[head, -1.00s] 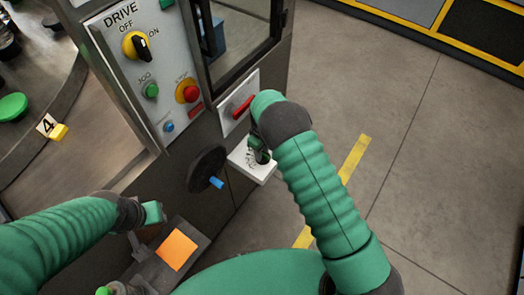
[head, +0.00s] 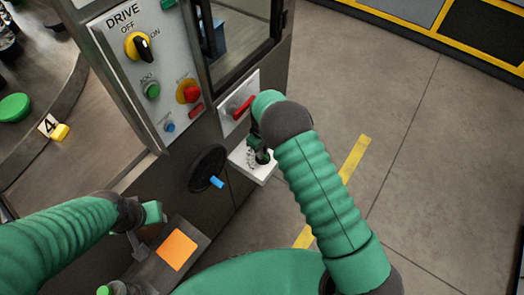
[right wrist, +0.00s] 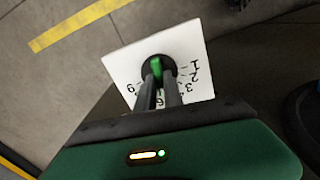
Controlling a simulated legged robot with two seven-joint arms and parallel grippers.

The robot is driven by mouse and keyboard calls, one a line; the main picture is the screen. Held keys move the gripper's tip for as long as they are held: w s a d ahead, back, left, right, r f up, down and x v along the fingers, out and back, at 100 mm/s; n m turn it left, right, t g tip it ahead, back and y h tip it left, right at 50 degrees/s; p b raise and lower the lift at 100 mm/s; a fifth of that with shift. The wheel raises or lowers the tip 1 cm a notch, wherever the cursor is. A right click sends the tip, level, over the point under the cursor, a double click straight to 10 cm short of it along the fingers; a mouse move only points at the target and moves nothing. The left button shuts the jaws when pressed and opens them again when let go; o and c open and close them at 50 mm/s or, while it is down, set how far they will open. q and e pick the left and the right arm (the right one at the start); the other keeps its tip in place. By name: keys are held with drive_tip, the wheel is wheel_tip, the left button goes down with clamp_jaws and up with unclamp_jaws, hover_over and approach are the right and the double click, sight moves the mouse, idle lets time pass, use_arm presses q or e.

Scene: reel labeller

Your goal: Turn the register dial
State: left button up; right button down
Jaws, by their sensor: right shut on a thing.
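The register dial is a dark round knob with a green grip bar (right wrist: 156,66), on a white plate (right wrist: 122,70) with black numbers around it. In the right wrist view, 1, 2, 3, 6 and 9 show; other numbers are hidden behind my fingers. My right gripper (right wrist: 160,84) is shut on the green bar, one finger on each side. In the head view the white plate (head: 262,172) juts from the machine's lower front, with my right gripper (head: 262,150) over it. My left gripper (head: 150,212) is at the lower left, away from the dial; its fingers are not clear.
The drive panel (head: 133,75) with a yellow selector and several buttons is above left. A red lever (head: 244,107) sits just above the dial. A black handwheel (head: 205,167) with a blue handle is to its left. Open floor (head: 430,170) lies right.

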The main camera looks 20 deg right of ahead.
drive_tip(key=m, duration=0.6)
drive_tip(key=shift+d+p, duration=0.1)
drive_tip(key=shift+p, duration=0.3)
idle(0.3)
drive_tip(key=c, duration=1.5)
unclamp_jaws()
drive_tip(key=shift+w, duration=0.1)
drive_tip(key=shift+o, duration=0.2)
wheel_tip(320, 180, up, 17)
drive_tip(key=shift+f+p, duration=0.15)
drive_tip(key=shift+p, duration=0.3)
